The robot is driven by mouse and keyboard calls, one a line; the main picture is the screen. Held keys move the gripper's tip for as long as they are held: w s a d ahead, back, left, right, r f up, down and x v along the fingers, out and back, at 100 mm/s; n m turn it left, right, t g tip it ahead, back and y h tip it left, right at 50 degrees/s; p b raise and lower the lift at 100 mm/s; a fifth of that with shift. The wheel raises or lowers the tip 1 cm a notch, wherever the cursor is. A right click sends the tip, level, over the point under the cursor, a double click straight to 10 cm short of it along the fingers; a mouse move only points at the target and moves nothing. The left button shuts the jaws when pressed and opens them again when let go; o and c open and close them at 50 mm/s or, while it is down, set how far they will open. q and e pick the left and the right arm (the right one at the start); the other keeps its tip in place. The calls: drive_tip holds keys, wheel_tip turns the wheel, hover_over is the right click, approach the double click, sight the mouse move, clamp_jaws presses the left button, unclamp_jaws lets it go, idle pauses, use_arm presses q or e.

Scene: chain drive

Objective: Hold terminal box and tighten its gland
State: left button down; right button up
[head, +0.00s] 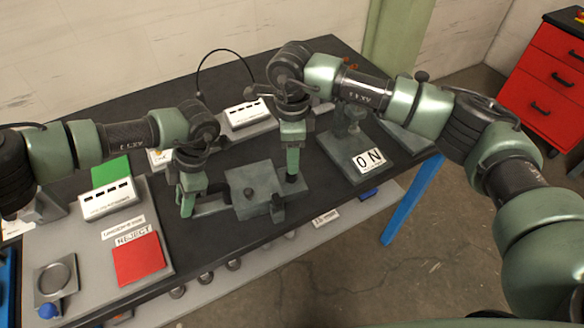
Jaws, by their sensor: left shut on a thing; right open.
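The terminal box (253,178) is a grey-green block near the middle of the dark bench. A small dark upright part (277,207), which looks like the gland, stands at its front right side. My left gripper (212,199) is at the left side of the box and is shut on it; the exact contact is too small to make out. My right gripper (292,178) points down just right of the box, open, behind and above the dark part. I cannot tell whether its fingers touch anything.
On the left, a grey board (85,245) carries a green square (111,171), a red square (138,260) by a REJECT label, and a round dish (56,278). A stand with an ON plate (367,160) is at the right. A white slotted block (243,115) stands behind.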

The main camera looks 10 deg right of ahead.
wheel_tip(320, 180, down, 6)
idle(0.4)
clamp_jaws()
